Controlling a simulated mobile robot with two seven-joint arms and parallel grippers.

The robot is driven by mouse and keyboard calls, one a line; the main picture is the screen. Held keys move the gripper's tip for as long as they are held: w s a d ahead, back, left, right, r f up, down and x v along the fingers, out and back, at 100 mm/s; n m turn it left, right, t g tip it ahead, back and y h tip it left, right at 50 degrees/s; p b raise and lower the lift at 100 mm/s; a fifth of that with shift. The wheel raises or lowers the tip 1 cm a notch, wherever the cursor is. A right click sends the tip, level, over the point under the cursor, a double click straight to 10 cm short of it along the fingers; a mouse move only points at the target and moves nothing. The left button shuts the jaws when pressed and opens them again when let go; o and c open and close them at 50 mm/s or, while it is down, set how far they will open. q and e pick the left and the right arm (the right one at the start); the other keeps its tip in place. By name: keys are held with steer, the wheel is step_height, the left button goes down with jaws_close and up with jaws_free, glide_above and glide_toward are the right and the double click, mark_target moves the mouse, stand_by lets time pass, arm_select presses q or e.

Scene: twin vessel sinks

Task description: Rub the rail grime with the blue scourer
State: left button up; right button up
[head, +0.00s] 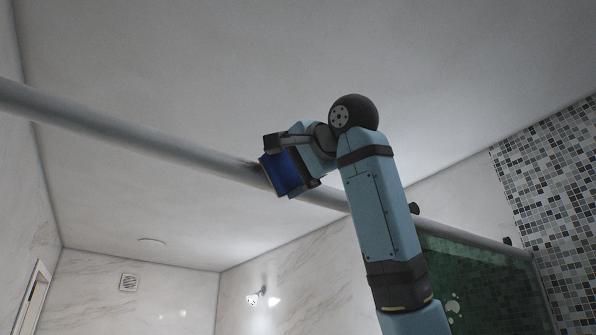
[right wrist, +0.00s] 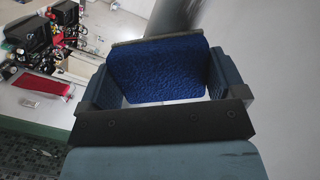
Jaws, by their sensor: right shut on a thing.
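The blue scourer (head: 283,173) is held in my right gripper (head: 290,167), up at the grey rail (head: 130,136) in the head view. In the right wrist view the scourer (right wrist: 158,72) sits between the two fingers, its rough blue face showing. A dark smudge (head: 250,163) shows on the rail just left of the scourer; part of it may be shadow or hidden behind the scourer. The scourer overlaps the rail, but I cannot tell whether it touches. My left gripper is not in view.
The rail runs from the left wall across to a green glass panel (head: 480,285) and a mosaic wall (head: 550,170) at right. In the right wrist view, a counter with dark clutter (right wrist: 50,40) and a red cloth-like item (right wrist: 42,83) lies below. Space around the rail is clear.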

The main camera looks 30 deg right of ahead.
mark_target(216, 156)
steer(key=shift+s+a+f, duration=0.1)
steer(key=shift+a, duration=3.15)
steer(key=shift+s+a+b, duration=0.1)
steer(key=shift+a+b, duration=0.2)
steer(key=shift+a, duration=2.65)
steer(key=shift+d, duration=0.1)
steer(key=shift+s+d+f+b, duration=0.1)
steer(key=shift+s+b, duration=0.5)
steer(key=shift+s, duration=0.15)
steer(key=shift+s+b, duration=0.8)
steer(key=shift+s, duration=1.4)
